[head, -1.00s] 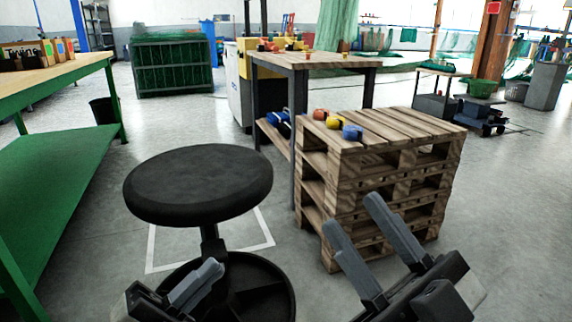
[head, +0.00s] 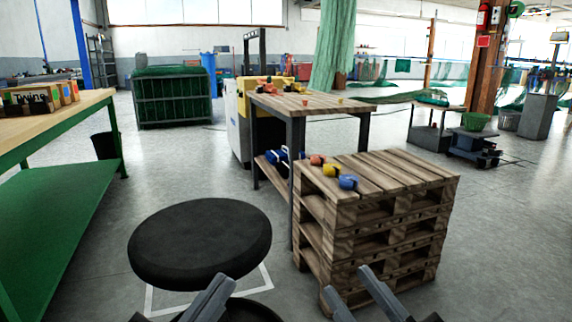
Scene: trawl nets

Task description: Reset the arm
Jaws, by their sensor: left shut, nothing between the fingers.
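My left gripper (head: 212,298) shows at the bottom edge, in front of the black round stool (head: 200,242). Its grey fingers are together with nothing between them, and its body is cut off by the frame. My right gripper (head: 357,291) is at the bottom edge to the right, in front of the lower part of the pallet stack (head: 375,225). Its two grey fingers are spread apart with nothing between them.
A green workbench (head: 60,185) runs along the left side. Small coloured pieces, including a blue one (head: 348,182), lie on the pallets. A tall wooden-topped table (head: 330,104) stands behind them. Open grey floor (head: 500,240) lies to the right.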

